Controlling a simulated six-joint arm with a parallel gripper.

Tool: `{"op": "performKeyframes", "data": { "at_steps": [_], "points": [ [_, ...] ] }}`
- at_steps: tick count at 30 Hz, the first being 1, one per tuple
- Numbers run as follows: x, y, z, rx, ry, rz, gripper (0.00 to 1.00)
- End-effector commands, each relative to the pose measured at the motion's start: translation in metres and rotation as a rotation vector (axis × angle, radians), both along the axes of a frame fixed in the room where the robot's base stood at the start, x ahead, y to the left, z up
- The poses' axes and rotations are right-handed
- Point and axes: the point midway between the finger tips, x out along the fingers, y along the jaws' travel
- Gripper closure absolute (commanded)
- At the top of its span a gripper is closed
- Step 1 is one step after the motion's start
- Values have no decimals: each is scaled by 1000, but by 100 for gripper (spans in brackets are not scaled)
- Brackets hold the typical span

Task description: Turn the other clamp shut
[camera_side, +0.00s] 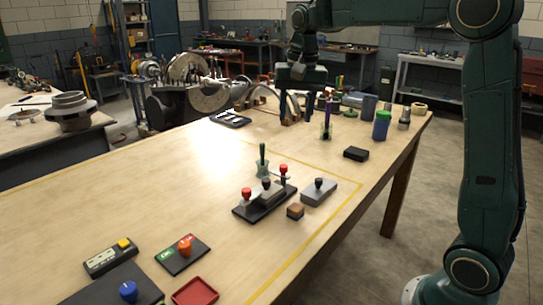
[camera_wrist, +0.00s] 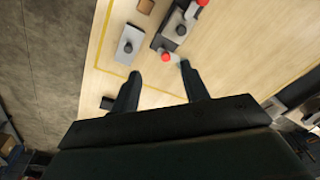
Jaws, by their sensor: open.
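The casing (camera_side: 267,190) sits on a black base (camera_side: 245,213), with a black knob on top; it also shows in the wrist view (camera_wrist: 172,30). A red-knobbed clamp stands at each end: the near clamp (camera_side: 246,194) and the far clamp (camera_side: 283,170). In the wrist view the far clamp's knob (camera_wrist: 166,57) has a pale bar lying across the base's end. The other clamp (camera_wrist: 202,3) is at the top edge, its bar seeming to point toward the casing. My gripper (camera_side: 296,112) is open and empty, high beyond the casing; its fingers (camera_wrist: 160,68) straddle the far clamp in the picture only.
A grey block with a black knob (camera_side: 319,192) and a wooden block (camera_side: 295,211) lie right of the casing. A green-handled tool (camera_side: 262,160) stands close behind it. A black box (camera_side: 356,154), purple-handled holder (camera_side: 327,127) and green-lidded cup (camera_side: 381,126) stand farther back. The table's left middle is clear.

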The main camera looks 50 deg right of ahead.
Motion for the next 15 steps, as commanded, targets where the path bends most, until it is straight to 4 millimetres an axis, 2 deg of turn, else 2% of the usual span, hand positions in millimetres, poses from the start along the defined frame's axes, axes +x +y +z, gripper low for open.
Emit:
{"op": "performKeyframes", "data": {
  "at_steps": [1, 7, 15],
  "points": [
    [11, -6, -6, 6, 16, -32, 55],
    [44, -29, -26, 26, 68, -158, 55],
    [66, -47, -45, 39, 109, -259, 55]
  ]
}}
